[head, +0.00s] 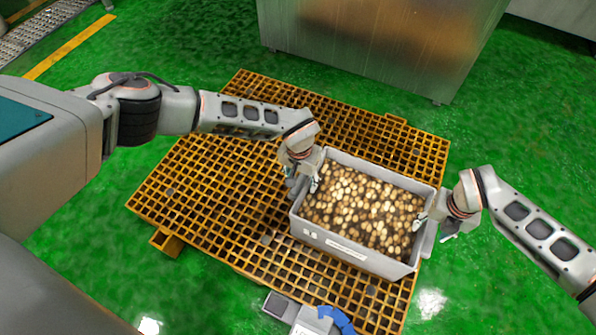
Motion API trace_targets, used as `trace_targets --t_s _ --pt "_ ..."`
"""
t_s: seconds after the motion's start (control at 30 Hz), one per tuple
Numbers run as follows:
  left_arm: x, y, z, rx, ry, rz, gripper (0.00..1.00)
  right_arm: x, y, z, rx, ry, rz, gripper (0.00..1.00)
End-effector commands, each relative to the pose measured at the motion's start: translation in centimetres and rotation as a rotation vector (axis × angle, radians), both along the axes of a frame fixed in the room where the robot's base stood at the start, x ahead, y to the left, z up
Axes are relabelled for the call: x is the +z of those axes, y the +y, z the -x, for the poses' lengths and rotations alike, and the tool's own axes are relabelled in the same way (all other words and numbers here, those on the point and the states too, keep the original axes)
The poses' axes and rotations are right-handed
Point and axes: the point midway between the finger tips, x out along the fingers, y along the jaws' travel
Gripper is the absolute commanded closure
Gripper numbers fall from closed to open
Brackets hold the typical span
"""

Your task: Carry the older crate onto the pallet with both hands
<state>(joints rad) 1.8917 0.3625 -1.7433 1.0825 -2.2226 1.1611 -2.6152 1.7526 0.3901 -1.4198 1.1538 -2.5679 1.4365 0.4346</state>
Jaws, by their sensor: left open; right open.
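A grey crate (345,257) full of small tan and brown round items sits over the right part of the yellow grid pallet (220,190). It has white labels on its near wall. My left gripper (302,182) is open at the crate's left end, close to the rim. My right gripper (434,228) is open at the crate's right end, close to the rim. I cannot tell whether the fingers touch the crate. The crate's underside is hidden, so I cannot tell whether it rests flat on the pallet.
A large metal cabinet (375,50) stands behind the pallet. A conveyor (40,28) is at the far left beside a yellow floor line (70,47). A grey and blue object (315,318) lies at the pallet's near edge. The pallet's left part is bare.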

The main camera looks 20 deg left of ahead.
Motion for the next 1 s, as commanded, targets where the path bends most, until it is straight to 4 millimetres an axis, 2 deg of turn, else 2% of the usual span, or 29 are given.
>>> trace_targets --t_s 0.23,0.37,0.8,1.0 --pt "0.1 0.0 0.0 0.0 0.0 0.0 0.54 -0.1 0.0 0.0 0.0 0.001 0.0 0.54" --pt "1.2 0.1 0.0 0.001 0.0 0.0 0.54 -0.1 0.0 0.0 0.0 0.001 0.0 0.54" --pt "9.6 0.2 0.3 -0.001 -0.002 0.001 0.54 -0.1 0.0 0.0 0.0 0.001 0.0 0.54" --pt "11.6 0.3 0.4 0.0 0.0 0.0 0.54 -0.1 0.0 0.1 0.0 0.001 0.0 0.54"
